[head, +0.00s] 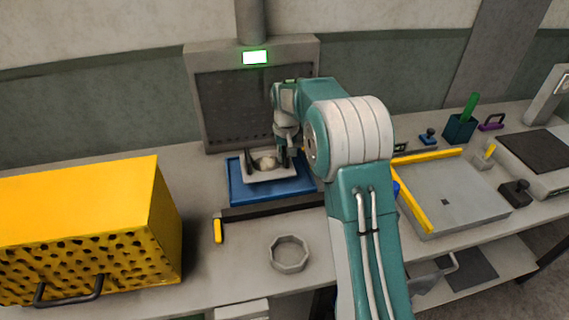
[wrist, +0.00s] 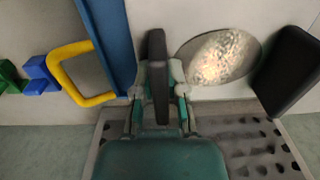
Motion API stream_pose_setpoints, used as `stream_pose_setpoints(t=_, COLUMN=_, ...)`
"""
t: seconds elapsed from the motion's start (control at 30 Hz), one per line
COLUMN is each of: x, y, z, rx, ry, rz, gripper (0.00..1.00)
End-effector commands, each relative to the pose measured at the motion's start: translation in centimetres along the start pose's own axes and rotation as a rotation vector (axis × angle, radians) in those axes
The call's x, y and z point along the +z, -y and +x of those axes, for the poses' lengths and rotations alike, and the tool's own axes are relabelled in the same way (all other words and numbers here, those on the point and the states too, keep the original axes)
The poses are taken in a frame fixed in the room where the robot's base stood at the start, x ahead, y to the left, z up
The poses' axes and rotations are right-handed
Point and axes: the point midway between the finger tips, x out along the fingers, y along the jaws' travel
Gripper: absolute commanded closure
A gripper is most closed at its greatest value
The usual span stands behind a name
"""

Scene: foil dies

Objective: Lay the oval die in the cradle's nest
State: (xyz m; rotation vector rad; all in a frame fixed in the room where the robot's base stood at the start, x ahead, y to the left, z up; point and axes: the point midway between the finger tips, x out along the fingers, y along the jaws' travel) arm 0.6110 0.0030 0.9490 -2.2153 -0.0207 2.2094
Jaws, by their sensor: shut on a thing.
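The cradle (head: 270,179) is a pale plate with two upright black grips, standing on a blue base (head: 236,189) in front of the grey upright panel. A shiny mottled oval, which looks like the oval die (head: 267,162), lies between the grips; it also shows in the wrist view (wrist: 220,57). It seems to lie in the nest, but how flat it sits I cannot tell. My gripper (head: 288,151) is at the cradle's right side. In the wrist view my gripper (wrist: 158,92) is shut on the near black grip (wrist: 157,65), beside the die. The other grip (wrist: 289,72) is free.
A yellow perforated box (head: 95,235) stands at the left. A grey tray with yellow edges (head: 455,195) is at the right. A green light (head: 255,57) shows on the panel.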

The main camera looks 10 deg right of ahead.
Motion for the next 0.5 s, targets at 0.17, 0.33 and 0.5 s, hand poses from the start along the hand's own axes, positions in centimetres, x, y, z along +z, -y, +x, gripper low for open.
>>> stream_pose_setpoints(t=0.17, x=-0.6, y=-0.2, z=1.6, rx=-0.001, ry=0.003, rz=0.001, gripper=1.00)
stream_pose_setpoints(t=0.33, x=-0.6, y=-0.2, z=3.6, rx=-0.001, ry=-0.002, rz=0.000, gripper=1.00)
stream_pose_setpoints(t=0.5, x=-0.6, y=-0.1, z=3.6, rx=-0.001, ry=-0.003, rz=0.000, gripper=1.00)
